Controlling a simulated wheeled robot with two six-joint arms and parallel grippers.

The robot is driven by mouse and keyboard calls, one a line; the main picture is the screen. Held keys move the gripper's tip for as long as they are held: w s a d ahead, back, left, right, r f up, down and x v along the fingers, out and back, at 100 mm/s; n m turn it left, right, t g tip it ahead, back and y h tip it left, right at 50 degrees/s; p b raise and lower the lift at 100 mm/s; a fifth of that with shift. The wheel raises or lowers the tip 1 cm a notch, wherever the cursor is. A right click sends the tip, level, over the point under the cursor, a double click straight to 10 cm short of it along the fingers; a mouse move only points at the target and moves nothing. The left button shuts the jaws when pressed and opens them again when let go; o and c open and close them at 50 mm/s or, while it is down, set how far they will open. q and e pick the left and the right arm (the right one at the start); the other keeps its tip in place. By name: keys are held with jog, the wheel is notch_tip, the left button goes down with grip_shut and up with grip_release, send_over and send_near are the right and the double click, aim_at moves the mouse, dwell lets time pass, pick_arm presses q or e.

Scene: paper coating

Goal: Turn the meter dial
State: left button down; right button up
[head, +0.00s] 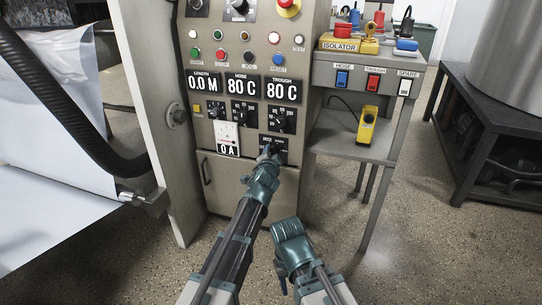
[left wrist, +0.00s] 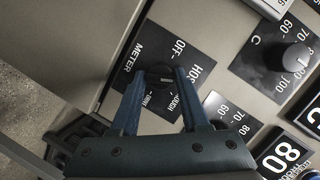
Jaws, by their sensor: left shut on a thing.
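The meter dial (left wrist: 160,76) is a small black knob on a black plate marked METER, OFF, HOSE and TROUGH. In the head view its plate (head: 281,142) is low on the grey control panel, and the knob is mostly hidden by my gripper. My left gripper (head: 270,150) reaches up to it. In the left wrist view the blue fingers (left wrist: 161,84) of my left gripper are on both sides of the knob, shut on it. My right gripper (head: 290,232) is low in the head view, away from the panel; its jaws cannot be made out.
A white gauge (head: 227,133) reading 0 A is left of the dial. Temperature dials (head: 282,119) and displays (head: 282,90) are above. A side shelf (head: 352,147) with a yellow device (head: 366,127) stands to the right. A black hose (head: 75,130) and white sheet are at left.

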pick_arm(q)
jog(key=shift+f+m+t+y+b, duration=0.1)
jog(key=shift+m+t+y+b, duration=0.3)
jog(key=shift+m+b, duration=0.9)
jog(key=shift+f+m+t+y+b, duration=0.15)
jog(key=shift+m+t+b, duration=0.55)
jog(key=shift+m, duration=1)
jog(key=shift+m+t+y+b, duration=0.4)
jog(key=shift+m+b, duration=0.7)
jog(key=shift+m, duration=0.4)
jog(key=shift+c, duration=2.2)
grip_release()
jog(key=s, duration=0.7)
jog(key=shift+s+f+b, duration=0.15)
jog(key=shift+s+b, duration=0.1)
jog(key=shift+b, duration=0.05)
